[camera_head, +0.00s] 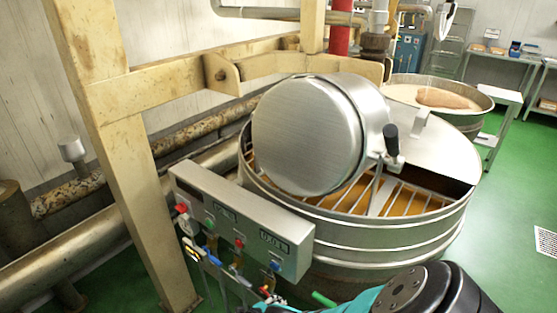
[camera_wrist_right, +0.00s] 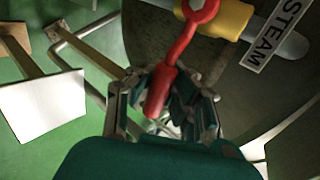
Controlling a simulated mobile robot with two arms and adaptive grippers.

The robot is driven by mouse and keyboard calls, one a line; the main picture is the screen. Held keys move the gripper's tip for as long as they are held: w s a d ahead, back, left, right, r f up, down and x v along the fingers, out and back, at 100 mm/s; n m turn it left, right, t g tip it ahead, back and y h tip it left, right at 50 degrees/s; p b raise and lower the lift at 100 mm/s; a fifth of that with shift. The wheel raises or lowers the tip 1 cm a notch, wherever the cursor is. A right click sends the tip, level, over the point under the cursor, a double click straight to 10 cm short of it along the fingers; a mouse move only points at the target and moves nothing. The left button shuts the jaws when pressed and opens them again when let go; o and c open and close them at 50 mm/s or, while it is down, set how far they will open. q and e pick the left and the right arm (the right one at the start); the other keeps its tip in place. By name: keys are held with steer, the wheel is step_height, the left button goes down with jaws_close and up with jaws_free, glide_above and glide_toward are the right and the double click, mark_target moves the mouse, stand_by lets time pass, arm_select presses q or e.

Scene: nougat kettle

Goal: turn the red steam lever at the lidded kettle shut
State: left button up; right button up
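The lidded kettle (camera_head: 360,225) is a wide steel vessel in the middle of the head view, its round lid (camera_head: 300,135) tilted up over a grate. The red steam lever (camera_wrist_right: 182,45) shows in the right wrist view, running from a round pivot at the top down between the fingers. It sits by a yellow valve body (camera_wrist_right: 228,17) on a grey pipe with a STEAM label (camera_wrist_right: 274,35). My right gripper (camera_wrist_right: 160,92) has a finger on each side of the lever's handle and appears closed on it. In the head view it is low, mostly hidden by my arm. My left gripper is not in view.
A control box (camera_head: 240,222) with buttons and displays hangs at the kettle's front left, above several small valves and pipes. A beige frame post (camera_head: 140,190) stands to the left. A second kettle (camera_head: 440,100) and a table (camera_head: 500,97) stand behind right.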

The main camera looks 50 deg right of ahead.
steer(key=o, duration=0.4)
steer(key=shift+w+a+r, duration=0.1)
steer(key=shift+a+r, duration=0.15)
steer(key=shift+a, duration=0.2)
steer(key=shift+o, duration=1.3)
steer(key=shift+d, duration=0.2)
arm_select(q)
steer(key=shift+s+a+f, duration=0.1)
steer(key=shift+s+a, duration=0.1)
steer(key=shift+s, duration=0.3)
arm_select(e)
steer(key=shift+f, duration=0.1)
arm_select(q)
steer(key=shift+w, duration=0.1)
arm_select(e)
steer(key=v, duration=1.2)
